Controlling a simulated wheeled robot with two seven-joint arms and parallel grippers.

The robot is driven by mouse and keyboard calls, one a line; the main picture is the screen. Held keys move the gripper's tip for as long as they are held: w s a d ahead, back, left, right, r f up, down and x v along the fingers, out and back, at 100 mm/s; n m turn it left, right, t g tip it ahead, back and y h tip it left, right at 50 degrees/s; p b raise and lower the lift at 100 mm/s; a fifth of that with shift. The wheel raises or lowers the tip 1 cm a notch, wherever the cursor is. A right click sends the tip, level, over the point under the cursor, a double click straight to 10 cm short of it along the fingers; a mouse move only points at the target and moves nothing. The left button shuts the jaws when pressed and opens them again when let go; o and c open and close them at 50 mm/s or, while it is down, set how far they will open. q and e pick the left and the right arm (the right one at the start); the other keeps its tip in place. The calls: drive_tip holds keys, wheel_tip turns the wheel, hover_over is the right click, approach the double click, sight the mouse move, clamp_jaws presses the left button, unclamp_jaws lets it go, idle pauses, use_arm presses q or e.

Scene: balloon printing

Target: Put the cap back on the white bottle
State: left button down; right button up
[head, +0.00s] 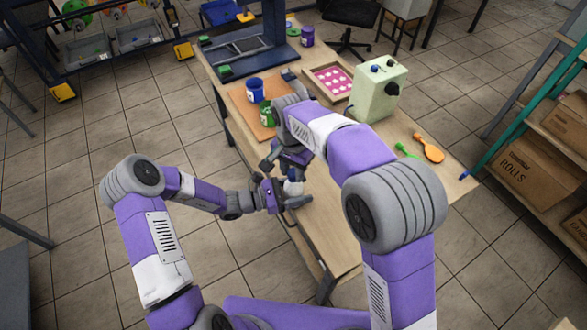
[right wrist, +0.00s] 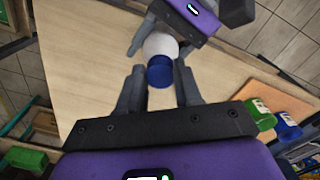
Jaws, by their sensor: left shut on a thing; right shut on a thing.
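The white bottle (right wrist: 159,45) is held over the table's near edge by my left gripper (head: 284,196), shut around its body. A bit of the bottle also shows in the head view (head: 293,188). The blue cap (right wrist: 160,72) sits at the bottle's mouth, in line with it. My right gripper (right wrist: 159,88) is shut on the cap, with one finger on each side. I cannot tell whether the cap is seated or just touching. In the head view my right arm and gripper hide most of the cap.
A blue jar (head: 255,88) and a green jar (head: 266,113) stand on an orange board. Beyond are a tray of pink pieces (head: 333,80) and a pale green machine (head: 378,90). An orange paddle (head: 428,149) lies at right. The wooden table's (head: 325,222) near part is bare.

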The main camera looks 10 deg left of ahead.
drive_tip(key=m, duration=0.4)
drive_tip(key=shift+a, duration=0.15)
drive_tip(key=m, duration=0.4)
drive_tip(key=shift+w+m, duration=0.15)
drive_tip(key=shift+m, duration=0.15)
drive_tip(key=m, duration=0.8)
drive_tip(key=shift+w, duration=0.1)
drive_tip(key=m, duration=0.4)
drive_tip(key=shift+w+m, duration=0.1)
drive_tip(key=shift+m, duration=0.3)
drive_tip(key=m, duration=0.4)
drive_tip(key=shift+f+m, duration=0.2)
drive_tip(key=shift+m, duration=0.2)
drive_tip(key=shift+d+m, duration=0.25)
drive_tip(key=shift+m, duration=0.55)
drive_tip(key=m, duration=0.1)
drive_tip(key=f+m, duration=0.1)
drive_tip(key=m, duration=0.1)
drive_tip(key=shift+d, duration=0.4)
drive_tip(key=shift+r+m, duration=0.15)
drive_tip(key=shift+m, duration=0.15)
drive_tip(key=shift+a+r+m, duration=0.3)
drive_tip(key=shift+r, duration=0.1)
